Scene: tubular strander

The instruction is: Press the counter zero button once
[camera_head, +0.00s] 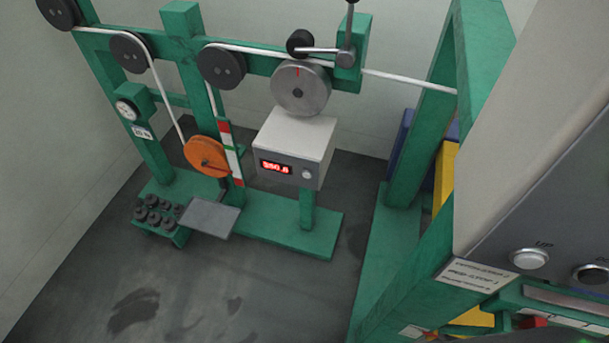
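The counter is a light grey box (297,139) on a green post, below a metal measuring wheel (301,88). Its front faces me and carries a red lit display (276,167) that seems to read 250.8 or 350.8; the first digit is hard to tell. A small round pale button (307,174) sits right of the display on the same face. Nothing touches or covers the button. Neither of my grippers is in view.
A green frame carries dark pulleys (221,65), a white cable, an orange wheel (206,156) and a lever (347,40). Small weights (158,212) lie at lower left. A large grey panel with an UP button (529,258) fills the right. Bare floor (230,295) lies in front.

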